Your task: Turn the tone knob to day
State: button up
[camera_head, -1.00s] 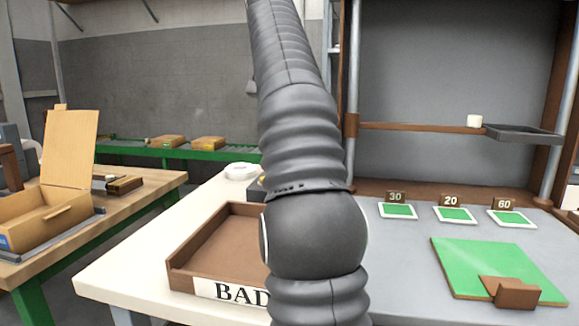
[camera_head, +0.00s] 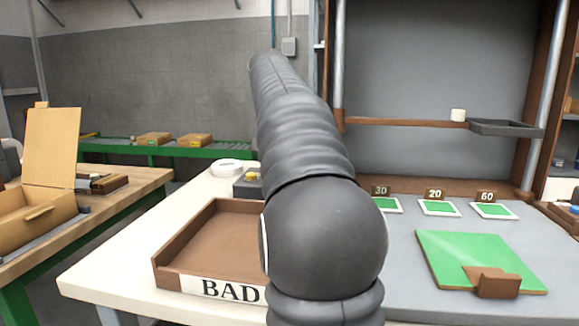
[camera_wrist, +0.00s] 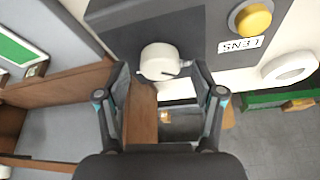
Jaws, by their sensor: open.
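A white round knob (camera_wrist: 159,60) with a thin dark pointer line near its lower edge sits on a dark grey box (camera_wrist: 120,25) in the wrist view. No day mark is readable. My gripper (camera_wrist: 158,70) is open, with one finger on each side of the knob; I cannot tell whether they touch it. In the head view, part of the grey box (camera_head: 246,190) shows left of my arm; the knob and gripper are hidden there.
A yellow button (camera_wrist: 254,19) with a LENS label (camera_wrist: 240,44) is on the same box. A white ring (camera_wrist: 289,66) lies beside it. A brown BAD tray (camera_head: 170,250) stands in front. A green board (camera_head: 455,255) lies at the right.

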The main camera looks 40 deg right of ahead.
jog(key=shift+w+d+f, duration=0.1)
jog(key=shift+d+f, duration=0.1)
jog(key=shift+f, duration=0.3)
